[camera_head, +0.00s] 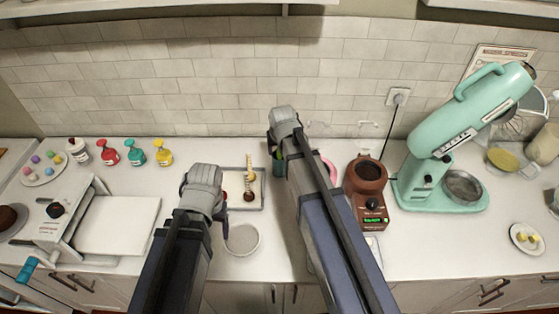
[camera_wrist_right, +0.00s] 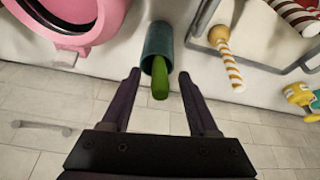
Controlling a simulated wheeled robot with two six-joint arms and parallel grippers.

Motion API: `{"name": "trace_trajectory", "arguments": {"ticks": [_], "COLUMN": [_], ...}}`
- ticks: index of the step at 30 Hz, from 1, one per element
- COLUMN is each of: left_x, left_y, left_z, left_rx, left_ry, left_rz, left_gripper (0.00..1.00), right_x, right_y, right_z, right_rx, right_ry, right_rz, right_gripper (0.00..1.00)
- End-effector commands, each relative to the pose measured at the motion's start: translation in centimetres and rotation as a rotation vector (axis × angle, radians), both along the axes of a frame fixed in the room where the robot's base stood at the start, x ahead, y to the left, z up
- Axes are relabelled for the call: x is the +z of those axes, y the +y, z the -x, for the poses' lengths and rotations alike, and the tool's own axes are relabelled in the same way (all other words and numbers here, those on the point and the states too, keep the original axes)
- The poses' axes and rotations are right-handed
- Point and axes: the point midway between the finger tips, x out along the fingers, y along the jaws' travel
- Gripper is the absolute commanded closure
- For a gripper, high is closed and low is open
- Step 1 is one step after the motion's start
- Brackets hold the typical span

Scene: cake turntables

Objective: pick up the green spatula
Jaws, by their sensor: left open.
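The green spatula (camera_wrist_right: 160,88) stands in a teal cup (camera_wrist_right: 156,42), its rounded green end sticking out towards my right gripper in the right wrist view. My right gripper (camera_wrist_right: 161,73) is open, with one dark finger on each side of the spatula and gaps between. In the head view the cup (camera_head: 277,164) shows only partly behind my right arm, and the spatula is hidden. My left gripper (camera_head: 222,203) is open over the counter, left of the cup; its fingers are mostly hidden by its wrist.
A tray (camera_head: 236,205) with a striped stick lies left of the cup. A pink object (camera_wrist_right: 70,22) stands close beside the cup. A round white bowl (camera_head: 242,239) sits near the left gripper. A brown melting pot (camera_head: 367,187) and a mint mixer (camera_head: 455,135) stand to the right.

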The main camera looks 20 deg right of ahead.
Motion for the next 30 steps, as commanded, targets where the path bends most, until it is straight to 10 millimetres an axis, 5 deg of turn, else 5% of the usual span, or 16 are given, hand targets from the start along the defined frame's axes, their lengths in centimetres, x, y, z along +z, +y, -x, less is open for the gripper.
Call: {"name": "trace_trajectory", "arguments": {"ticks": [16, 30], "left_x": [0.02, 0.02], "left_y": [0.0, 0.0], "left_z": [0.0, 0.0], "left_rx": [0.0, 0.001], "left_ry": [0.0, 0.0], "left_rz": [0.0, 0.0], "left_gripper": [0.29, 0.29], "right_x": [0.01, 0.02], "right_y": [0.0, 0.01], "right_z": [0.02, 0.02], "right_rx": [0.0, 0.0], "right_ry": [0.0, 0.0], "right_rz": [0.0, 0.0], "right_gripper": [1.0, 1.0]}}
